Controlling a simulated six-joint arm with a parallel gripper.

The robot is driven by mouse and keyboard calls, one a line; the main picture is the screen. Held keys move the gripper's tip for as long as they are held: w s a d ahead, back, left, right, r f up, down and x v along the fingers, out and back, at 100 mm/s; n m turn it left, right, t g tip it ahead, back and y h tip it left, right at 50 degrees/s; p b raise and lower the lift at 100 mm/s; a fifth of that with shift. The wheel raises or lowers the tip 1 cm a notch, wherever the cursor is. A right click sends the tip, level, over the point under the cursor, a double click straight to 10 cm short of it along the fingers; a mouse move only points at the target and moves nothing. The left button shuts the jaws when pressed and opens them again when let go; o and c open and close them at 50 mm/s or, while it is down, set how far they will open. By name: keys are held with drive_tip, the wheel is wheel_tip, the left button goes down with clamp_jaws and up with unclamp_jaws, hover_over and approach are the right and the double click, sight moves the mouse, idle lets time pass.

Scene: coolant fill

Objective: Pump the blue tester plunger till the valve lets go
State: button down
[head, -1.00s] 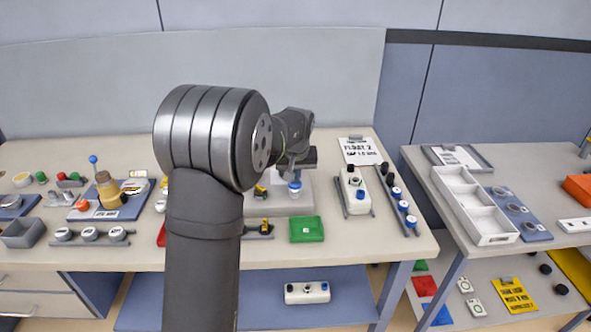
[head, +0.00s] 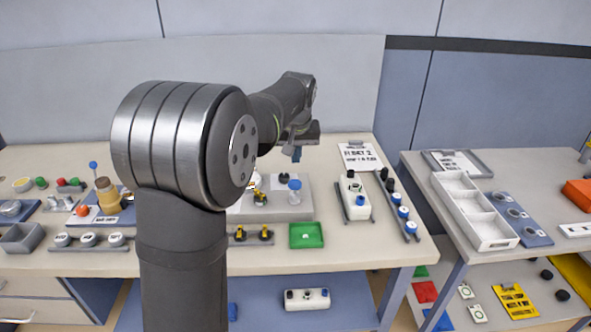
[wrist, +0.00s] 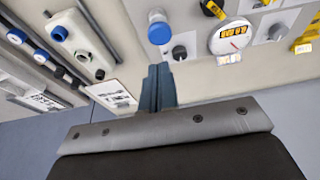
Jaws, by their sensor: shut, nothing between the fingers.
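The tester is a grey block (head: 291,212) on the main bench. Its plunger (head: 295,186), a blue-topped white cylinder, stands on it. In the wrist view the plunger (wrist: 160,30) is just beyond the fingertips, with a black knob (wrist: 180,53) and a white round gauge (wrist: 230,36) beside it. The gauge's needle is too small to read. My gripper (head: 296,155) is shut and empty above the plunger, with a visible gap between them. Its fingers (wrist: 158,72) are together in the wrist view. My arm hides part of the bench left of the block.
A green tray (head: 306,235) lies in front of the block. A white box with black and blue caps (head: 355,197) stands to its right, beside a rail of capped parts (head: 401,205). A sign (head: 360,156) lies behind these. The back centre of the bench is clear.

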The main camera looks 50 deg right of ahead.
sight(294, 182)
drive_tip(key=shift+v, duration=1.5)
idle(0.4)
wheel_tip(294, 182, up, 3)
drive_tip(key=shift+w+a+f, duration=0.1)
drive_tip(key=shift+f, duration=0.1)
drive_tip(key=x, duration=1.3)
drive_tip(key=shift+s+a+f, duration=0.25)
drive_tip(key=shift+s+a, duration=0.1)
drive_tip(key=shift+f, duration=0.3)
drive_tip(key=shift+f, duration=0.1)
